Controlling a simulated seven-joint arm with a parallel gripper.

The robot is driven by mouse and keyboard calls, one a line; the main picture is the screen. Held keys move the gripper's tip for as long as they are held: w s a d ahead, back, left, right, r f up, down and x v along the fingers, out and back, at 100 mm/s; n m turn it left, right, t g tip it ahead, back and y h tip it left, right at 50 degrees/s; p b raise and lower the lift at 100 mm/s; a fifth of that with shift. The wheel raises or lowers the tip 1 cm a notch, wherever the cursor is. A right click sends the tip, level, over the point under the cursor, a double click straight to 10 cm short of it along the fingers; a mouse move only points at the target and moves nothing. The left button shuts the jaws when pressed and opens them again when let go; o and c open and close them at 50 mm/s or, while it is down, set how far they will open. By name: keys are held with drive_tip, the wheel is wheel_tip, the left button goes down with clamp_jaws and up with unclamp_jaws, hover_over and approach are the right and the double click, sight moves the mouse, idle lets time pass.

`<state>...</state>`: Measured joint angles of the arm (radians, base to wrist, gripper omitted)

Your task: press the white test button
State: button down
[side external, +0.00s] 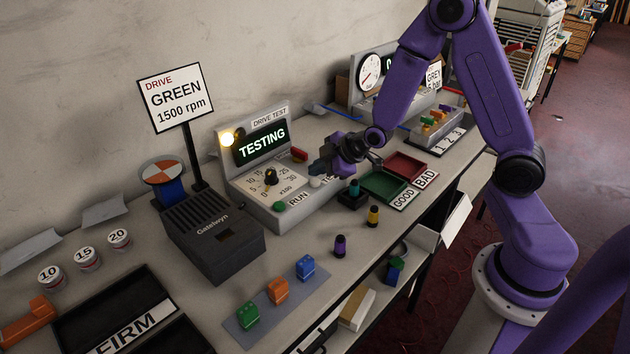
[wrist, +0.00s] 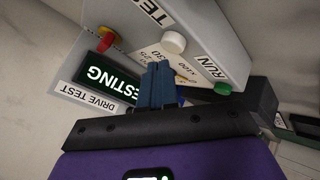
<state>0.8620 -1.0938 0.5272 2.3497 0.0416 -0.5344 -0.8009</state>
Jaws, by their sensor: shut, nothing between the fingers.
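The drive test box (side external: 315,205) stands on the table, and its display reads TESTING with a bright yellow-white lamp beside it. The white test button (side external: 316,182) is on its front panel, right of the green RUN button (side external: 279,206). In the wrist view the white button (wrist: 173,42) lies just past my fingertips. My gripper (side external: 318,168) is shut and empty, close above the white button. The wrist view shows its blue fingers together (wrist: 158,66). I cannot tell whether they touch the button.
A small black holder with a teal-topped part (side external: 354,187), a green tray (side external: 384,186) and a red tray (side external: 405,166) lie to the right. Yellow and purple parts stand in front.

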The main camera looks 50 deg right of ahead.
sight(318, 183)
drive_tip(key=shift+r, duration=0.1)
drive_tip(key=shift+r, duration=2.4)
drive_tip(key=s+a+r+g, duration=0.1)
drive_tip(key=s+a+g, duration=0.15)
drive_tip(key=s, duration=0.45)
drive_tip(key=s+a+r+n+g, duration=0.15)
drive_tip(key=s+a, duration=0.25)
drive_tip(key=s, duration=0.4)
drive_tip(key=s+a+r+m+g, duration=0.1)
drive_tip(key=s+a+g, duration=0.25)
drive_tip(key=s, duration=0.35)
drive_tip(key=s+d+r+g+h, duration=0.1)
drive_tip(key=s+d+r, duration=0.1)
drive_tip(key=s, duration=0.8)
drive_tip(key=shift+d+n+h, duration=0.3)
drive_tip(key=shift+d+n, duration=0.05)
drive_tip(key=shift+d, duration=0.4)
